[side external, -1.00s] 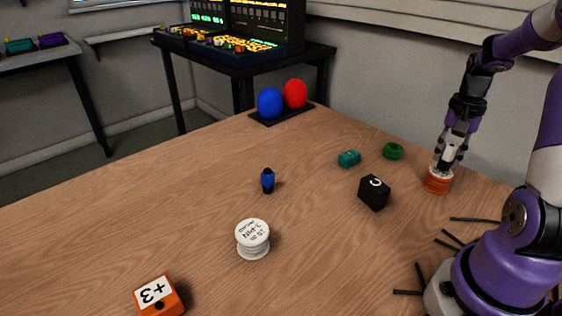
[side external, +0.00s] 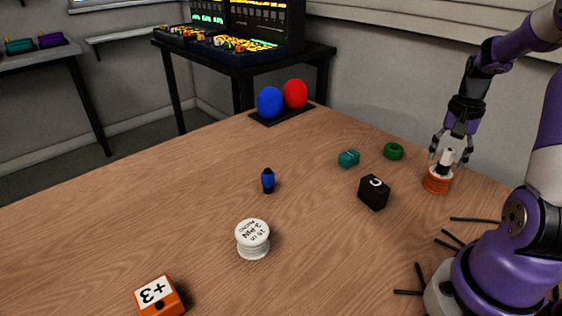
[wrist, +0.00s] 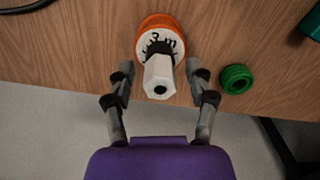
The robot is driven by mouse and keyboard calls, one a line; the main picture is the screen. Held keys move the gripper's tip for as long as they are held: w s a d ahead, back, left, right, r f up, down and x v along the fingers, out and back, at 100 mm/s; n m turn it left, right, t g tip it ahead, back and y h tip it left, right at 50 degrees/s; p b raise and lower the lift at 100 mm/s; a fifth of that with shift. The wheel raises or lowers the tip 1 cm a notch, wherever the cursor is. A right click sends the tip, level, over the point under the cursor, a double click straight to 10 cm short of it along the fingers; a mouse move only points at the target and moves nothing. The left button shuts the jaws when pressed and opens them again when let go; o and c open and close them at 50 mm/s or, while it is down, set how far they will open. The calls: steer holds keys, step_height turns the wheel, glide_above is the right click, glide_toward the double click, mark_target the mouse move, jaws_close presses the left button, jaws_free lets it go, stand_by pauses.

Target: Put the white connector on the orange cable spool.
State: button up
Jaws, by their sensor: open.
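The orange cable spool (side external: 437,184) stands on the table at the right in the side view, and it also shows at the top of the wrist view (wrist: 166,21). The white connector (side external: 447,158) stands on top of the spool, touching it. In the wrist view the connector (wrist: 159,80) points up toward the camera, its lower end on the spool's white label. My gripper (side external: 452,156) is open, with one finger on each side of the connector and a gap to each. The fingers also show in the wrist view (wrist: 160,80).
A green ring (side external: 393,151), a teal piece (side external: 348,158) and a black box (side external: 374,192) lie left of the spool. A blue connector (side external: 268,180), a white spool (side external: 253,238) and an orange box (side external: 159,296) are farther left. Bare table lies between them.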

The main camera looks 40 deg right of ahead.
mark_target(449, 150)
step_height(449, 150, up, 11)
steer(key=w+a+n+t, duration=0.3)
steer(key=a+n, duration=1.2)
steer(key=a, duration=1)
steer(key=t, duration=0.2)
steer(key=shift+a+f+t, duration=0.15)
steer(key=shift+a+t, duration=0.15)
steer(key=shift+a, duration=0.05)
